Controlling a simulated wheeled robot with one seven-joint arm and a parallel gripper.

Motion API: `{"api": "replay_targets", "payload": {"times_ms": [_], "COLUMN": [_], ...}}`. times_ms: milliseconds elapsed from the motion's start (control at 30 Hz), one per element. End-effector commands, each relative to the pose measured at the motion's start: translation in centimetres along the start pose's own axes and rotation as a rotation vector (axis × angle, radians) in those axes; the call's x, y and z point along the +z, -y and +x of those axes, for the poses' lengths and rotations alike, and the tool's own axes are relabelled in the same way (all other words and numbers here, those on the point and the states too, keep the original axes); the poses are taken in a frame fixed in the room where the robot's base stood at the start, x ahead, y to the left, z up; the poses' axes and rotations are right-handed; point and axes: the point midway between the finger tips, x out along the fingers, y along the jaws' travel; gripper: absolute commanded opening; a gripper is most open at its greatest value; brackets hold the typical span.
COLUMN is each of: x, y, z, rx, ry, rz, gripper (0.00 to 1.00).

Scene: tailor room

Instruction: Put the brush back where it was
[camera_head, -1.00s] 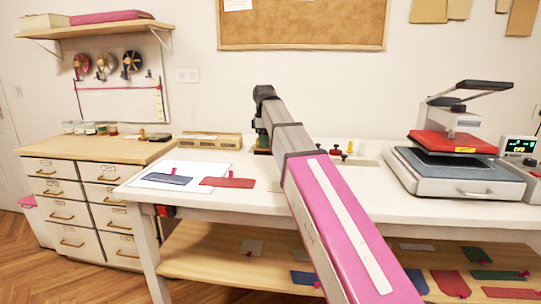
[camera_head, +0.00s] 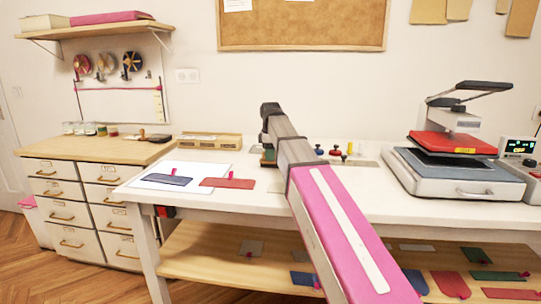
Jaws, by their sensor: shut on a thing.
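My gripper (camera_head: 267,149) is at the far end of my pink and grey arm, low over the back of the white table (camera_head: 330,195), right of a wooden box. Its fingers are small and mostly hidden by my arm. A small brown and green thing (camera_head: 268,160) shows at its lower end, close to the tabletop. I take this to be the brush in the jaws, but its shape is unclear. I cannot tell whether it touches the table.
The wooden box (camera_head: 210,140) stands at the table's back left. A white sheet, a blue tag (camera_head: 166,179) and a red tag (camera_head: 228,183) lie in front. Small coloured knobs (camera_head: 335,151) stand right of my arm. The heat press (camera_head: 455,165) is farther right. A wooden-topped drawer cabinet (camera_head: 95,149) is left.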

Motion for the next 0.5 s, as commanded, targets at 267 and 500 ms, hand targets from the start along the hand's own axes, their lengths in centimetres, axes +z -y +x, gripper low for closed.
{"api": "replay_targets", "payload": {"times_ms": [267, 500], "x": [0.0, -0.01], "y": [0.01, -0.01], "z": [0.25, 0.13], "rx": [0.0, 0.0], "ry": [0.0, 0.0], "rz": [0.0, 0.0], "gripper": [0.46, 0.46]}}
